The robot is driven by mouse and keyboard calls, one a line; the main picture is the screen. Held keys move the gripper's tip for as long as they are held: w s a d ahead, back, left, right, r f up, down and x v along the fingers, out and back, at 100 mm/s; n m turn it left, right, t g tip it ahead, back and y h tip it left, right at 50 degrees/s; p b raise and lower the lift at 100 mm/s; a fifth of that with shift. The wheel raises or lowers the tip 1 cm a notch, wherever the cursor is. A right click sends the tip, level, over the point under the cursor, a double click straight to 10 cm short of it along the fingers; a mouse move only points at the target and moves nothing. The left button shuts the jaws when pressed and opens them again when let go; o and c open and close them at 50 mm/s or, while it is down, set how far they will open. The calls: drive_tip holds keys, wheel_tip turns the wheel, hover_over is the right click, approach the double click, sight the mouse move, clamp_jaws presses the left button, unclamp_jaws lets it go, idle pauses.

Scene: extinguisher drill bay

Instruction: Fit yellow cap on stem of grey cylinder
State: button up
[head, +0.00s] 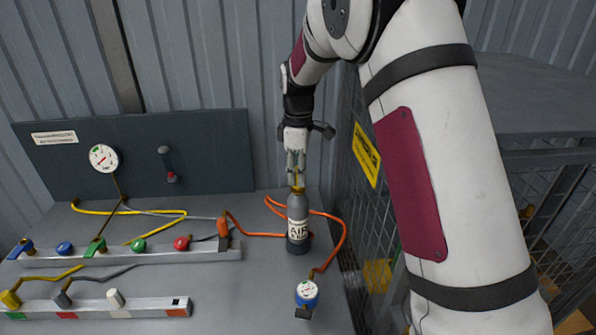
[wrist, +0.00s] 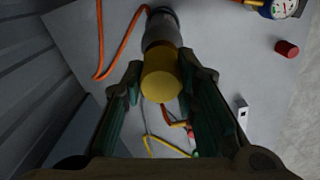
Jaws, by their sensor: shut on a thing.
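The grey cylinder (head: 298,222) stands upright on the bench, with a white band lettered AIR. It also shows in the wrist view (wrist: 159,30), beyond the cap. My gripper (head: 297,178) points down directly above the cylinder. It is shut on the yellow cap (wrist: 161,76), which lies between the two fingertips (wrist: 165,84) in the wrist view. In the head view the yellow cap (head: 297,189) is at the cylinder's top, under the fingers. The stem is hidden by the cap, and I cannot tell how far the cap sits on it.
An orange hose (head: 338,240) loops around the cylinder to a blue-rimmed gauge (head: 307,294) in front. Rails with coloured knobs (head: 138,245) lie to the left. A dark panel with a dial (head: 103,158) stands behind. A mesh cage (head: 372,215) is close on the right.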

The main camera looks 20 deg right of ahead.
drive_tip(key=shift+f, duration=0.65)
drive_tip(key=o, duration=0.9)
drive_tip(key=shift+r, duration=0.15)
